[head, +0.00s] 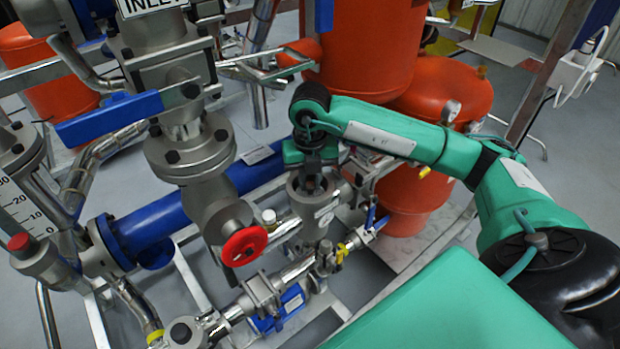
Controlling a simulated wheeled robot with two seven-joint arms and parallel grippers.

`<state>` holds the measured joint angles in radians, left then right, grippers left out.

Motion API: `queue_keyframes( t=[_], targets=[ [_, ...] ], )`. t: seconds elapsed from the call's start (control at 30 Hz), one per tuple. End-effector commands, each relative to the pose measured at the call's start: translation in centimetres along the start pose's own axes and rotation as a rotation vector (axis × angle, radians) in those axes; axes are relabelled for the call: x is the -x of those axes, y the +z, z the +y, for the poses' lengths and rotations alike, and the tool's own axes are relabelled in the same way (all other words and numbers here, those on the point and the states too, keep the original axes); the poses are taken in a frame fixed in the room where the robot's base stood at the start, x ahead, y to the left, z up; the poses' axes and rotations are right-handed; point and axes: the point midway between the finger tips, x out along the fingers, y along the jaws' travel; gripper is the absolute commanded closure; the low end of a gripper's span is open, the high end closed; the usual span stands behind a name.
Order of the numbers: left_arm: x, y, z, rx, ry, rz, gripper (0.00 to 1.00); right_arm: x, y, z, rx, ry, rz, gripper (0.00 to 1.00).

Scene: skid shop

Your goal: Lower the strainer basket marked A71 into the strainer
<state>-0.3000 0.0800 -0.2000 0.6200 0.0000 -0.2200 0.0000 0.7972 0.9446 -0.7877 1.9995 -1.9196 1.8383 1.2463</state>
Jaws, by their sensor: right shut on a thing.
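The strainer (311,222) is a grey metal upright body with an open round top, in the middle of the head view. My right gripper (312,172) points down right above its mouth, and its fingertips are at or just inside the rim. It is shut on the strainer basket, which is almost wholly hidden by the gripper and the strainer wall. I cannot read the A71 mark or tell how deep the basket sits. My left gripper is not in view.
A red handwheel (244,246) and a flanged valve (190,150) stand left of the strainer. A blue pipe (150,230) runs behind it. Orange tanks (360,50) stand behind my arm. Blue (110,118) and yellow-tagged handles stick out nearby.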

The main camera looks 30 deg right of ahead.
Motion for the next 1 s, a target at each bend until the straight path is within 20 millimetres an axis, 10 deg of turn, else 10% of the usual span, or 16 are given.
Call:
queue_keyframes(
  t=[0.37, 0.5, 1.0],
  targets=[
    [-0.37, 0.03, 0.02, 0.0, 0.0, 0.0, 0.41, -0.23, 0.0, 0.0, 0.0, 0.0, 0.0, 0.94],
    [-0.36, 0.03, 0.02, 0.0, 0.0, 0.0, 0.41, -0.23, 0.0, 0.0, 0.0, 0.0, 0.0, 0.55],
    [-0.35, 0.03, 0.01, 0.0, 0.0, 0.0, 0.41, -0.23, -0.01, -0.01, 0.0, 0.0, 0.0, 0.41]
  ],
)
